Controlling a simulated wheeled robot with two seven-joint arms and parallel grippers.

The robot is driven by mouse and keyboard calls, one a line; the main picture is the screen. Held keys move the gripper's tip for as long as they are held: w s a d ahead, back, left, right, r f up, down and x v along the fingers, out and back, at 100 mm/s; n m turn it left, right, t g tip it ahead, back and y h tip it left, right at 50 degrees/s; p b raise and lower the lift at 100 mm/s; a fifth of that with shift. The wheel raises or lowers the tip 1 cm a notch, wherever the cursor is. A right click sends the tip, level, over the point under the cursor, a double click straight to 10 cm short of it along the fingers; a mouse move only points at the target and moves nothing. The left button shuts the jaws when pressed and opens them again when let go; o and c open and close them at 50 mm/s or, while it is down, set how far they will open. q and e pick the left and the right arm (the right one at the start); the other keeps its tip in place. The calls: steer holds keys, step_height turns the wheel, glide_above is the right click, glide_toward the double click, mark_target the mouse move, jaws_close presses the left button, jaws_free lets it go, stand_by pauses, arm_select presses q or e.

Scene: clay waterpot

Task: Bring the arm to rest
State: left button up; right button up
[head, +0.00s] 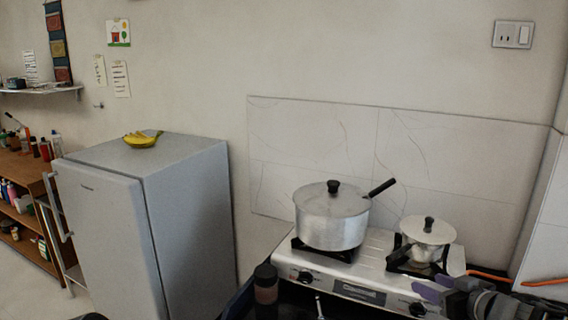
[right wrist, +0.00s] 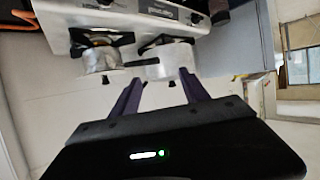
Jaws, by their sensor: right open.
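My right gripper (head: 438,288) is at the lower right of the head view, in front of the right side of the stove. Its dark purple fingers are apart and empty. In the right wrist view, where the scene looks upside down, the open fingers of my right gripper (right wrist: 159,77) point towards the stove, with nothing held between them. The silver pot (head: 332,220) with a black handle stands upright on the left burner, lid on. A smaller lidded pot (head: 428,232) stands on the right burner, close behind the gripper. My left gripper is not seen.
The two-burner stove (head: 359,292) stands against the tiled wall. A dark bottle-like object (head: 265,288) is in front of its left end. An orange hose (head: 490,275) runs to the right. A grey fridge (head: 190,220) with bananas (head: 140,140) on top stands left, beside a wooden shelf (head: 28,170).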

steer(key=s+a+f+m+g, duration=0.1)
steer(key=s+a+f+m, duration=0.15)
steer(key=f, duration=0.65)
steer(key=s+a+f+m+g+h+b, duration=0.15)
steer(key=a+f, duration=0.25)
steer(key=f, duration=0.5)
steer(key=s+a+f+m+g, duration=0.1)
steer(key=s+a+f+g, duration=0.2)
steer(key=f, duration=0.5)
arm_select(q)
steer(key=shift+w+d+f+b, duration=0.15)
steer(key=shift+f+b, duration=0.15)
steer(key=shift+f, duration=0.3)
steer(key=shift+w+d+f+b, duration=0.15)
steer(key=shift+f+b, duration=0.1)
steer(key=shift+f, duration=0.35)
arm_select(e)
steer(key=s+a+f+g, duration=0.2)
steer(key=s+a+f, duration=0.3)
steer(key=s, duration=0.3)
steer(key=s+a+f+g+y, duration=0.1)
steer(key=s+a+f+g, duration=0.1)
steer(key=s+a+f, duration=0.4)
steer(key=s+a+f+g, duration=0.3)
steer(key=s+a+f, duration=0.2)
steer(key=s, duration=0.6)
steer(key=shift+x, duration=1.2)
steer(key=shift+s+y, duration=0.15)
steer(key=shift+y, duration=0.1)
